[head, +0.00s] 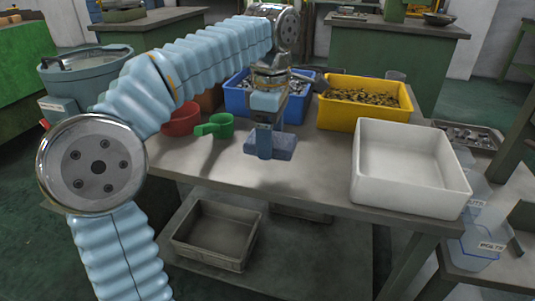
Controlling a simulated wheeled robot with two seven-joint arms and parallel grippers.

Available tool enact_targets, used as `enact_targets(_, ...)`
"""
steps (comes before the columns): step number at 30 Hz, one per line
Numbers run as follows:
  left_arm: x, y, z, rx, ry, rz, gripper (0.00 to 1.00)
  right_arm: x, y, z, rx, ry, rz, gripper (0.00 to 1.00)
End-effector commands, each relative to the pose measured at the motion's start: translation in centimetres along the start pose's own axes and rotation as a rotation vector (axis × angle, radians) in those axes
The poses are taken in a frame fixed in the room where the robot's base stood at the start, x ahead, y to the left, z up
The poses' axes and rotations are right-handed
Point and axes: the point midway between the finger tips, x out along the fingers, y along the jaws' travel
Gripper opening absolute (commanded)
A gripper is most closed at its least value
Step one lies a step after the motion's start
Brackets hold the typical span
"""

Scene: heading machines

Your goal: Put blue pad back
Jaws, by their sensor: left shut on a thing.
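My left gripper (265,126) points down over the middle of the grey table (315,182). It is shut on the blue pad (270,146), a small blue-grey block with a rough surface. The pad is held above the table top, with a soft shadow below it. The gripper's fingers hide part of the pad. My left arm reaches in from the left and arches over the table. My right gripper is not in view.
A blue bin (237,102) and a yellow bin (363,120), both with metal parts, stand behind. A white tray (362,188) is at right. A green scoop (220,125) and red bowl (181,121) are at left. A grey crate (243,263) sits below.

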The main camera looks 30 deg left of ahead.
Motion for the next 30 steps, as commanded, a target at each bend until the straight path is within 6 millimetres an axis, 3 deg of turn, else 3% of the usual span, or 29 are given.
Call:
enact_targets(3, 1.8, 1.3, -0.7, -0.002, 0.0, -0.001, 0.45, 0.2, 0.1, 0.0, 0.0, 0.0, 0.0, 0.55)
enact_targets(10, 3.7, 2.7, -1.3, -0.001, 0.0, -0.001, 0.45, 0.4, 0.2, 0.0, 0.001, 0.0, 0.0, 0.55)
enact_targets(15, 6.3, 2.6, -1.3, 0.0, 0.0, 0.0, 0.45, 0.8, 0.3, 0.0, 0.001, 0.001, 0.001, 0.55)
enact_targets(27, 6.9, 2.6, -1.2, 0.0, -0.001, 0.001, 0.45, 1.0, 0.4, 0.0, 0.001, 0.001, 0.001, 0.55)
enact_targets(28, 6.9, 2.6, -1.2, 0.0, -0.001, 0.001, 0.75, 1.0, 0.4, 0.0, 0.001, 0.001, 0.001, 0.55)
enact_targets(30, 6.8, 2.6, -1.2, 0.0, -0.001, 0.001, 0.86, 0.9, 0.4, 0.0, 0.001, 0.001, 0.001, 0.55)
